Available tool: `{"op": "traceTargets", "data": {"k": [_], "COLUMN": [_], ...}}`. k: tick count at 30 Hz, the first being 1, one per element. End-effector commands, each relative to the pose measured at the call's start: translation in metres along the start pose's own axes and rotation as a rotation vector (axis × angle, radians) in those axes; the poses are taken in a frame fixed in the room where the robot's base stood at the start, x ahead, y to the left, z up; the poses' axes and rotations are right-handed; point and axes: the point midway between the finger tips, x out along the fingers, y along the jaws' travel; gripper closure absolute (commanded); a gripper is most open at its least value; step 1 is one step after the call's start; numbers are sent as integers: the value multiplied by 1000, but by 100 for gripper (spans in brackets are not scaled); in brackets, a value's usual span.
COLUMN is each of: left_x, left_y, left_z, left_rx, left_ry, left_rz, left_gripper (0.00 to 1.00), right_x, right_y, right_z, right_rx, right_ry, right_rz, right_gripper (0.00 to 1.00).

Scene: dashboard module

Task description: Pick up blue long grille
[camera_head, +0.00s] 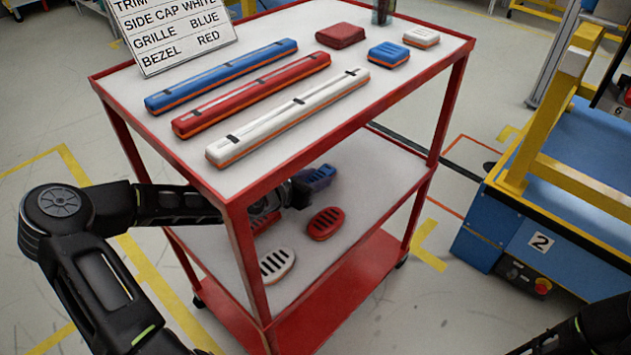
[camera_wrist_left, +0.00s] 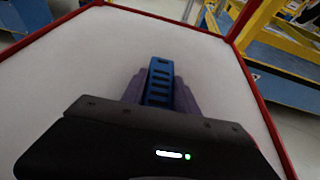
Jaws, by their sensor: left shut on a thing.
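The blue long grille (camera_head: 318,174) is on the cart's middle shelf level, partly hidden by my left gripper (camera_head: 304,186). In the left wrist view the slotted blue grille (camera_wrist_left: 159,80) stands between the two fingers of my left gripper (camera_wrist_left: 160,92), which is shut on it. I cannot tell whether the grille touches the shelf. A red slotted grille (camera_head: 326,223) and a white slotted grille (camera_head: 277,263) lie on the same shelf, nearer the front. My right gripper is out of view; only part of that arm shows at the lower right.
The cart's red top rim (camera_head: 350,119) and corner post (camera_head: 246,270) stand close to my left arm. Long blue, red and white bars, small blocks and a sign (camera_head: 172,30) are on top. A blue-and-yellow station (camera_head: 560,200) stands right.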

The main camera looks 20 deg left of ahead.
Motion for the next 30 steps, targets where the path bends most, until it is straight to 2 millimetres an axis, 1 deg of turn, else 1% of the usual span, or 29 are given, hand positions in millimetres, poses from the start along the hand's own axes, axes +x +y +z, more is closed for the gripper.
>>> {"op": "traceTargets", "data": {"k": [6, 10, 14, 21, 24, 27, 30], "left_x": [0, -3, -11, -29, -35, -38, -39], "left_y": [0, 0, 1, 1, 1, 0, 0], "left_z": [1, 8, 26, 70, 84, 91, 93], "left_rx": [0, 0, 1, 2, 1, 1, 0], "left_ry": [0, -1, 0, 0, -1, -1, 0], "left_rz": [0, 1, 1, 2, 2, 0, 0], "left_gripper": [100, 100, 100, 100, 100, 100, 100], "right_x": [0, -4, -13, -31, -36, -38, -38], "right_y": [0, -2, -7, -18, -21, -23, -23], "right_z": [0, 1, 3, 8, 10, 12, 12], "right_rx": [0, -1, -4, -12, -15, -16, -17], "right_ry": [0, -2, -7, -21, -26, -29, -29], "right_rz": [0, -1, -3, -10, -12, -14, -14], "right_gripper": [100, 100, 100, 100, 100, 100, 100]}}
